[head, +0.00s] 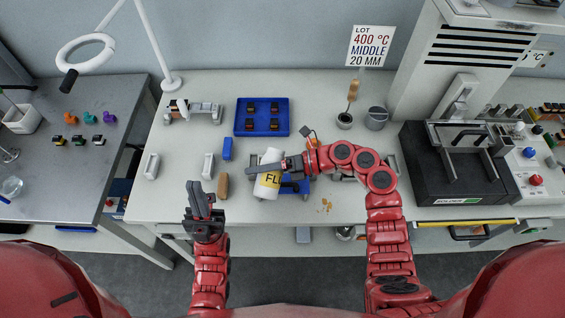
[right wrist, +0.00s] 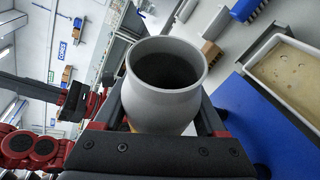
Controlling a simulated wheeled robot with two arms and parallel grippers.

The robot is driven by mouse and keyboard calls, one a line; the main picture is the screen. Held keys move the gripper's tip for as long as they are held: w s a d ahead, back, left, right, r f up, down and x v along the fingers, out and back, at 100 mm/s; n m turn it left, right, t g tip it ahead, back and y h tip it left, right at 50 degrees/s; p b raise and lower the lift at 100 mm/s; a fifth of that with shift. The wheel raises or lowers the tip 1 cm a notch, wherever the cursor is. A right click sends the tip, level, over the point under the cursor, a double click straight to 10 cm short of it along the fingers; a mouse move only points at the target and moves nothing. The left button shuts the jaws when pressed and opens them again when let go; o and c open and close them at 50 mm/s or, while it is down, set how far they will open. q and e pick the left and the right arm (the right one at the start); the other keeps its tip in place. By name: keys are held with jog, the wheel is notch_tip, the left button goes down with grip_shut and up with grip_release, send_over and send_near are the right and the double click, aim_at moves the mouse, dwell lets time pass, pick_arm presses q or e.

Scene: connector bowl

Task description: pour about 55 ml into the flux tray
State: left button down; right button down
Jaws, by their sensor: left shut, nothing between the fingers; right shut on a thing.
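My right gripper (head: 285,166) is shut on a white bottle (head: 272,156) with a yellow label reading "FL", held above the bench. In the right wrist view the bottle's round open mouth (right wrist: 168,72) faces the camera; its inside is dark and no stream shows. The flux tray (right wrist: 262,52), pale-walled and rectangular, lies to the right of the mouth, apart from it in that view, with tan, bubbly liquid in it. In the head view I cannot make out the tray near the bottle and arm. My left gripper (head: 196,190) is shut and empty, left of the bottle.
A blue tray (head: 240,127) with dark parts stands behind the bottle. A wooden-coloured block (head: 223,187) and a blue block (head: 227,148) lie to its left. A black solder machine (head: 450,185) stands at right. Brown spots (head: 326,205) mark the bench front.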

jog(key=shift+r, duration=0.1)
dwell(0.6)
jog(key=shift+w+d+r+n, duration=0.1)
jog(key=shift+w+r+n, duration=0.15)
jog(key=shift+n, duration=0.15)
jog(key=n+t+b, duration=0.1)
jog(key=n+b, duration=0.1)
jog(key=b, duration=0.2)
jog(key=s+n+t+h+b, duration=0.1)
jog(key=n+t+b, duration=0.1)
jog(key=b, duration=0.2)
jog(key=n+t+h+b, duration=0.1)
jog(key=n+b, duration=0.1)
jog(key=b, duration=0.3)
jog(key=shift+s+r, duration=0.15)
jog(key=shift+r, duration=0.2)
jog(key=shift+n+t+b, duration=0.4)
jog(key=shift+t+b, duration=0.1)
jog(key=shift+b, duration=0.2)
jog(key=shift+r+b, duration=0.2)
jog(key=shift+b, duration=0.1)
jog(key=shift+t, duration=0.3)
